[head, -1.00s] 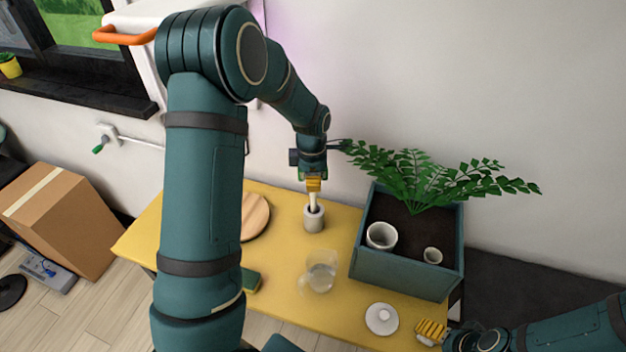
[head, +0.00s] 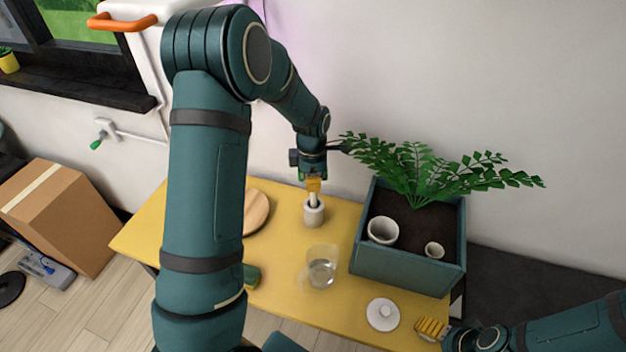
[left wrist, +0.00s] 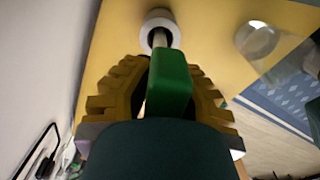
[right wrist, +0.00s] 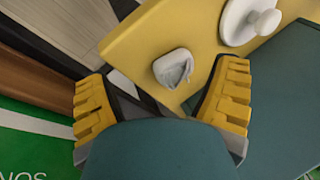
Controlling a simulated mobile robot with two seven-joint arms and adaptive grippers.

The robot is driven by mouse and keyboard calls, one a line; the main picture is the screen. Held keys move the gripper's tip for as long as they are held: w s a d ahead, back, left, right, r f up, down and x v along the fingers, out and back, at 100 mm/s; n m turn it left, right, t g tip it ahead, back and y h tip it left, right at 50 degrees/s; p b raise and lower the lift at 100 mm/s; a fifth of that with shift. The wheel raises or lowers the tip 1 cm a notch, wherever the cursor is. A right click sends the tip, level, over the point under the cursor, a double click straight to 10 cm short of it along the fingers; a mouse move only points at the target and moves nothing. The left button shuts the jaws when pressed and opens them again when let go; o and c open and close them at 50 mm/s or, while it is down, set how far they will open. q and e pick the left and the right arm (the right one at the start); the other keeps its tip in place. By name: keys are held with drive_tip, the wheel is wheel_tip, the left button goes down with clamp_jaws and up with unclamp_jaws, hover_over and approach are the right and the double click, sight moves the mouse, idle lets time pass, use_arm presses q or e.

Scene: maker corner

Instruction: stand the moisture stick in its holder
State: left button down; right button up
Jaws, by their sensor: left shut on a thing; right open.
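My left gripper (head: 313,185) is shut on the moisture stick. In the left wrist view the stick's green head (left wrist: 170,82) sits between the yellow fingers, and its pale shaft (left wrist: 160,40) points to the holder. The holder (head: 314,214) is a pale round cup standing on the yellow table; it also shows in the left wrist view (left wrist: 153,22). The shaft's lower end appears to be within the holder's opening; how deep it reaches is hidden. My right gripper (head: 431,329) is open and empty at the table's front right; its fingers show in the right wrist view (right wrist: 165,90).
A clear jug (head: 321,270) stands in front of the holder. A teal planter (head: 400,270) with a fern and two pots is to the right. A round wooden board (head: 256,211) lies left. A white lid (head: 383,314) and a small whitish object (right wrist: 173,68) lie near my right gripper.

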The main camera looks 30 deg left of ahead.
use_arm(q)
drive_tip(key=shift+f+b, duration=0.4)
drive_tip(key=shift+f, duration=0.25)
use_arm(e)
drive_tip(key=shift+f, duration=0.4)
use_arm(q)
drive_tip(key=c, duration=1)
unclamp_jaws()
drive_tip(key=o, duration=0.7)
use_arm(e)
drive_tip(key=shift+f, duration=0.1)
